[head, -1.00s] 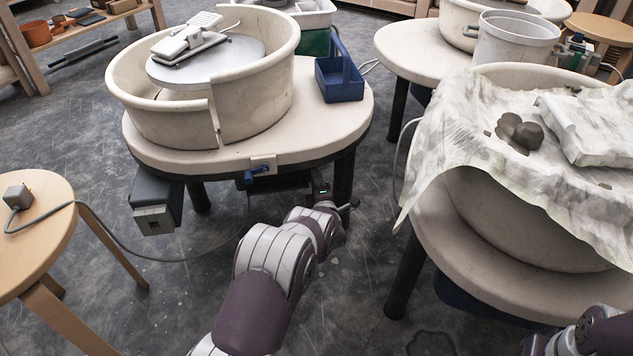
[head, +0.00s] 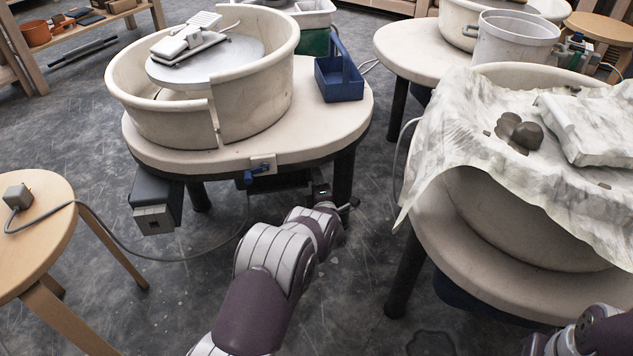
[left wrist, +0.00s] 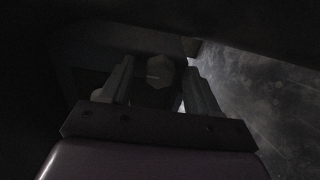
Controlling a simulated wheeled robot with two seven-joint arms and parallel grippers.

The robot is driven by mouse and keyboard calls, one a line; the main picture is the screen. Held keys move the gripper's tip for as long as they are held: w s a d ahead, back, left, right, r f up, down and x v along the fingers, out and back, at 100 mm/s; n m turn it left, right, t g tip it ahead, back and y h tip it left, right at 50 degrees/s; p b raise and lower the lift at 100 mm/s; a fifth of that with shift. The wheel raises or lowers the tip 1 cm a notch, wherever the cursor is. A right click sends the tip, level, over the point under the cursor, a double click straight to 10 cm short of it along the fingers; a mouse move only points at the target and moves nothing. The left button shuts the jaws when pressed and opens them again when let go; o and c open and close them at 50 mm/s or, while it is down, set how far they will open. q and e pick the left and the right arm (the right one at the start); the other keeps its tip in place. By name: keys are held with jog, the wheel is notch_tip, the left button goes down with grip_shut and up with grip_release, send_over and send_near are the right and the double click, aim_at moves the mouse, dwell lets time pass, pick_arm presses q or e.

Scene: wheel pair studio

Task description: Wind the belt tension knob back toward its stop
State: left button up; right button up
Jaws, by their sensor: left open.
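My left arm reaches under the front edge of the nearer pottery wheel table (head: 300,122). In the left wrist view my left gripper (left wrist: 158,66) is open, pointing into a dark space. A dark, faceted, rounded knob (left wrist: 158,72) shows between its two fingers, with a small pale mark on it. I cannot tell whether the fingers touch it. In the head view the knob is hidden under the table. My right arm shows only in part at the lower right, with its gripper out of view.
A cloth-covered wheel (head: 470,130) stands at right. Open floor lies between.

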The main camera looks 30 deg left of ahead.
pick_arm(q)
jog(key=p+v, duration=0.7)
jog(key=v, duration=0.5)
jog(key=shift+s, duration=0.25)
jog(key=shift+d, duration=0.1)
